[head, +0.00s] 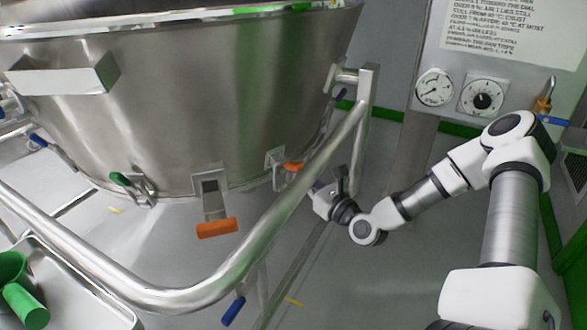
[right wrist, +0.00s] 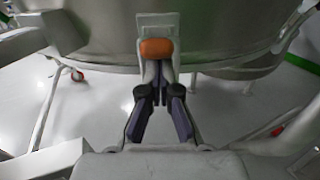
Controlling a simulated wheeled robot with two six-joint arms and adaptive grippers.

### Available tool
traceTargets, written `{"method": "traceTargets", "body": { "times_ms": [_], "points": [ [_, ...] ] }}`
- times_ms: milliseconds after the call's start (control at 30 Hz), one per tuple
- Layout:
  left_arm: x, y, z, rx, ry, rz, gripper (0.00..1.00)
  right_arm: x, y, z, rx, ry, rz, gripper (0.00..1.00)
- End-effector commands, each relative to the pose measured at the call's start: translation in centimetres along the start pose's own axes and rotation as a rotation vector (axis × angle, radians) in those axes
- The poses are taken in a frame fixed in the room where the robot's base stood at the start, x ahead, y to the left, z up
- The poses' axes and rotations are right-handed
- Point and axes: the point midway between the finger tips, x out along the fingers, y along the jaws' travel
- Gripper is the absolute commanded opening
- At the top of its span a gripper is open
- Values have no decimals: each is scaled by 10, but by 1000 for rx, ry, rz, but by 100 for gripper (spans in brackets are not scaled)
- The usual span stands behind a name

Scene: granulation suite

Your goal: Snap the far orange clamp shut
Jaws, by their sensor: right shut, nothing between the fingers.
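The far orange clamp (head: 293,166) is on the lower rim of the big steel vessel (head: 150,110), just beyond the guard rail. Its orange handle sits high, close to the vessel wall; I cannot tell if it is latched. In the right wrist view the orange handle (right wrist: 157,48) is straight ahead of the fingertips. My right gripper (head: 312,188) is shut and empty, just right of and below the handle; its fingers (right wrist: 161,72) point at the clamp. Whether they touch it is unclear. My left gripper is out of view.
A nearer orange-handled clamp (head: 217,228) hangs lower on the vessel, its handle standing out. A green-handled clamp (head: 121,180) is at left. The steel rail (head: 250,255) curves in front. A panel with gauges (head: 435,88) stands at right. A tray (head: 75,290) is at lower left.

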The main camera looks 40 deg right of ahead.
Motion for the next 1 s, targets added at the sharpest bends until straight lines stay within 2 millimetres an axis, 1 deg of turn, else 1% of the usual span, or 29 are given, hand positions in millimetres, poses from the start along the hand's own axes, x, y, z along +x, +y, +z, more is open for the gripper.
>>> {"method": "traceTargets", "body": {
  "times_ms": [33,100,433,1000],
  "points": [
    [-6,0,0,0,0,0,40,0,-2,5,0,0,-1,0],
    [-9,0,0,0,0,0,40,0,-2,8,1,-2,-1,0],
    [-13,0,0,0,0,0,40,2,-2,21,1,-2,1,0],
    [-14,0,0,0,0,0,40,3,-2,23,1,-2,0,0]
  ]
}}
